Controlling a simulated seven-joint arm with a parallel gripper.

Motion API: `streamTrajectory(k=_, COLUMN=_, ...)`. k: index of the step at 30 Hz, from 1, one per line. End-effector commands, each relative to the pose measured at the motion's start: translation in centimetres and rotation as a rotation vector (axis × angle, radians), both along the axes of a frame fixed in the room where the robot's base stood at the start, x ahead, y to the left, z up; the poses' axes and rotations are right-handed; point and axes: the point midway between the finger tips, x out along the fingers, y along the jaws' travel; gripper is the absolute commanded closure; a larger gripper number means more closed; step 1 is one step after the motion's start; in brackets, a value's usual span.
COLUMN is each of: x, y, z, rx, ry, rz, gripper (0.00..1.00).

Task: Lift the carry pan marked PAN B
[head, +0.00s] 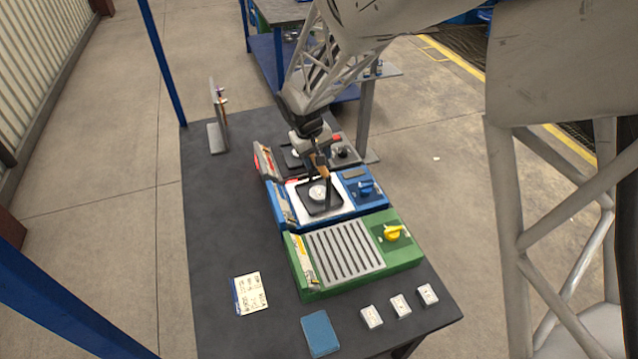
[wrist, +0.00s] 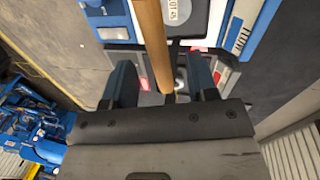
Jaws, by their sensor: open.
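A black square carry pan (head: 333,206) holding a round white piece (head: 317,193) sits on the white-topped blue station. A brown wooden handle (wrist: 151,40) shows in the wrist view, running from the top edge down between my fingers. My gripper (head: 319,172) is over the far side of the blue station. In the wrist view my gripper (wrist: 162,72) is open, one finger on each side of the handle, with gaps visible. A second dark pan (head: 292,156) sits on the grey station behind, partly hidden by my gripper. I cannot read a PAN B mark.
A green station (head: 408,253) with a slatted grate and yellow knob stands nearest. Several small white blocks (head: 400,305), a blue pad (head: 320,332) and a written card (head: 251,293) lie on the dark table (head: 215,230). An upright stand (head: 218,120) is at the far left. The table's left side is mostly clear.

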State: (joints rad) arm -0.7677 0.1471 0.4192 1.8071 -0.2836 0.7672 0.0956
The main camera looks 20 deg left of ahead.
Motion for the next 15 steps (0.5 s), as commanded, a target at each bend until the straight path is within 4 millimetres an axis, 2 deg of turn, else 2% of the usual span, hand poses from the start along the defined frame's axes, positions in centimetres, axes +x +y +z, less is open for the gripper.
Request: streamTrajectory(k=15, x=0.18, y=-0.12, z=-0.93, rx=-0.001, ry=0.001, rz=0.000, gripper=0.47)
